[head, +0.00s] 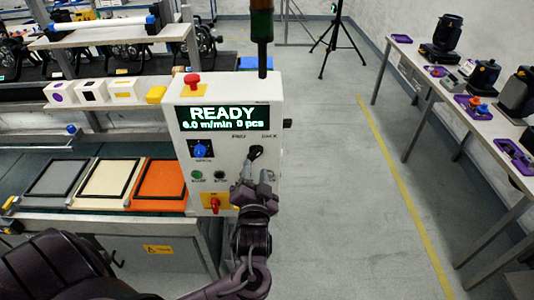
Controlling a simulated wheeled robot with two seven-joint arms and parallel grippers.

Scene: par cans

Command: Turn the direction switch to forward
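The white control box (188,118) stands at the end of the line, with a lit display (216,118) reading READY, 6.0 m/min, 0 pcs. The direction switch (256,151) is a black lever at the box's right side, under small labels that are hard to read. It leans up and to the right. My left gripper (254,174) is just below the lever, with its fingers up against the panel. Whether the fingers touch or enclose the lever cannot be told. My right gripper is out of view.
A blue knob (200,149), a red button (192,81) on top and a red-on-yellow switch (214,203) are on the box. Open floor and a table (412,52) are to the right.

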